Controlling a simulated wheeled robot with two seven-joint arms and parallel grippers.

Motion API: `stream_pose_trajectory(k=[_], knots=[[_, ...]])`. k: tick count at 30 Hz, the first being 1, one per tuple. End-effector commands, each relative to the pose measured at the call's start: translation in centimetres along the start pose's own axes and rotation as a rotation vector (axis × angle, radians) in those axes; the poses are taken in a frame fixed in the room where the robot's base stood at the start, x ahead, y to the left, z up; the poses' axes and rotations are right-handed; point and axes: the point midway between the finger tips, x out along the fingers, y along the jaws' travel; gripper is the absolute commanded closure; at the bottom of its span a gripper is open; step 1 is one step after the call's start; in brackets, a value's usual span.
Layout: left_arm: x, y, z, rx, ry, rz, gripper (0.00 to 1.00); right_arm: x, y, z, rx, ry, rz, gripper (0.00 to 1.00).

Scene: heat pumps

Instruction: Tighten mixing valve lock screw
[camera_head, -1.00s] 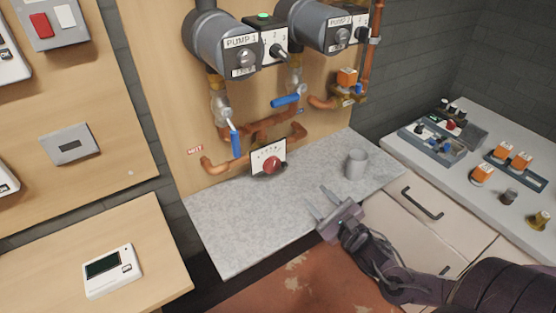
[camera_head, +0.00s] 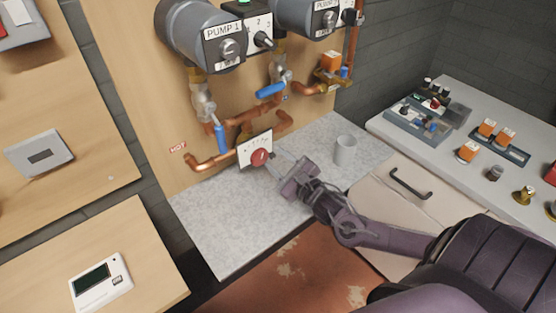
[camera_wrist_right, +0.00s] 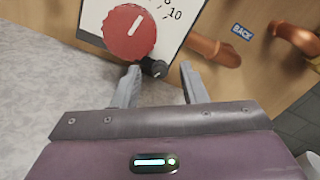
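The mixing valve is a white scale plate (camera_head: 254,143) with a red knob (camera_head: 260,157), low on the wooden board above the counter. In the right wrist view, the red knob (camera_wrist_right: 130,32) fills the upper left. In the head view, my right gripper (camera_head: 279,157) hides the screw. My left gripper is not in view.
A grey mug (camera_head: 345,150) stands on the stone counter (camera_head: 230,225), right of my right gripper. Copper pipes (camera_head: 208,163) and blue valve handles (camera_head: 221,138) surround the valve. Pump 1 (camera_head: 205,35) hangs above. The counter's front left is clear.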

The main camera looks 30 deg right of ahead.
Motion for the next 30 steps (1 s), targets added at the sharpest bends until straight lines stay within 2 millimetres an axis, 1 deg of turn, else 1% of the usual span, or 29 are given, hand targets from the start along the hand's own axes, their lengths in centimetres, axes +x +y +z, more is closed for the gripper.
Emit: stream_pose_trajectory(k=[1, 3, 9, 18, 25, 30], knots=[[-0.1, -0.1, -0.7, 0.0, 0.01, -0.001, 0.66, 0.2, 0.0, 0.0, 0.001, 0.001, 0.0, 0.61], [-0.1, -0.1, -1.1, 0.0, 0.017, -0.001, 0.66, 0.3, 0.1, 0.0, 0.001, 0.001, 0.001, 0.61], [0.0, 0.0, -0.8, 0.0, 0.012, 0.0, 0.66, 0.3, 0.1, -0.1, 0.0, 0.001, 0.001, 0.61], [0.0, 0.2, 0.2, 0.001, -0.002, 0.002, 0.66, 0.3, 0.1, 0.0, 0.0, 0.001, 0.001, 1.0], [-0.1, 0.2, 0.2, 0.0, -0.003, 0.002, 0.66, 0.2, 0.1, 0.0, 0.01, 0.001, 0.002, 1.0], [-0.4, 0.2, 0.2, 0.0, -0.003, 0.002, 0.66, 0.3, 0.0, 0.0, 0.059, 0.001, 0.001, 1.0]])
